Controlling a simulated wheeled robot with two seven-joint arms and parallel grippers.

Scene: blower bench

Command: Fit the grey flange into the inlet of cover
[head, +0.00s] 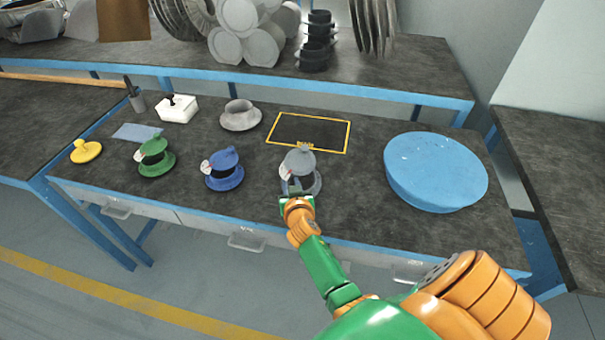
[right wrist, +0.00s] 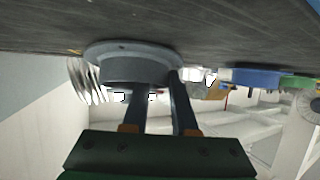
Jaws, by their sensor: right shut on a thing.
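A grey flange (head: 300,163) with a wide base ring, an upright neck and a white tag stands at the front middle of the bench. My right gripper (head: 297,196) is at its near side, shut on it. In the right wrist view, which looks upside down, the fingers (right wrist: 160,88) reach to the grey flange (right wrist: 130,68), whose ring is at or very close to the bench top. A large blue round piece (head: 437,165) lies at the right; I cannot tell whether it is the cover, and no inlet opening shows on it. My left gripper is not in view.
A blue flange (head: 224,165) and a green flange (head: 154,155) stand left, with a yellow knobbed disc (head: 86,151). Behind are a grey flanged cup (head: 240,118), a white box (head: 178,110) and a yellow-bordered area (head: 347,134), which is empty. Bench (head: 360,200) space right of the grey flange is free.

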